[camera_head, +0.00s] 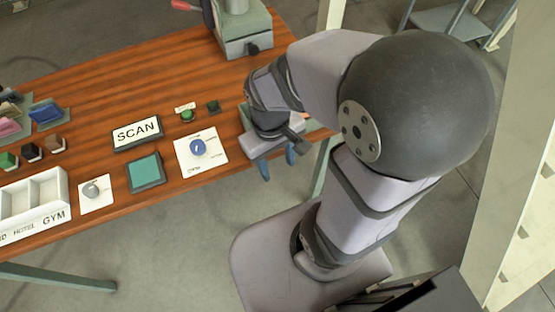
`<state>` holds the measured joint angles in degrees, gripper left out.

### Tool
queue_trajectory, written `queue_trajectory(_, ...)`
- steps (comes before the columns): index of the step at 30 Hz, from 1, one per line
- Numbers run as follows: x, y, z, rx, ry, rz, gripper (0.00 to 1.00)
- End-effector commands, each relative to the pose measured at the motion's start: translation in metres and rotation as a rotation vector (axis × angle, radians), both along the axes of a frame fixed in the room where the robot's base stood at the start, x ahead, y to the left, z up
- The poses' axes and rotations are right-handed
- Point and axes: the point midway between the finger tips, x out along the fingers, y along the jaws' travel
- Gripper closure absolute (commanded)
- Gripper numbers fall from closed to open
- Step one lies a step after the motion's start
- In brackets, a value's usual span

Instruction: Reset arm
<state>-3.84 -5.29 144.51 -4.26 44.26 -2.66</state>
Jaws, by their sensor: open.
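My gripper (278,164) is at the right end of the wooden table (100,75), pointing down near its front right edge. Its two blue fingertips are apart, with nothing seen between them. My arm bends up from its base at the lower right and over to the gripper. Part of the table's right end is hidden behind my arm.
A SCAN sign (137,132), a teal pad (145,172) and a green button (187,115) are on the table. A white sorting tray (62,187) is at the left. Coloured bags (45,113) are at the far left. A green-grey machine (243,35) stands at the back.

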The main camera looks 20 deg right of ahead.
Motion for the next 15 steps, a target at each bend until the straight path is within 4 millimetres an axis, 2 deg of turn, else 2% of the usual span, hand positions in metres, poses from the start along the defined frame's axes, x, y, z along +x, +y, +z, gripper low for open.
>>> queue_trajectory(1,0.0003,-0.0017,0.0005,0.020,-0.025,-0.069,0.54)
queue_trajectory(5,0.0024,-0.0021,0.0007,0.048,-0.059,-0.158,0.54)
queue_trajectory(15,0.0028,-0.0018,0.0035,0.050,-0.062,-0.167,0.54)
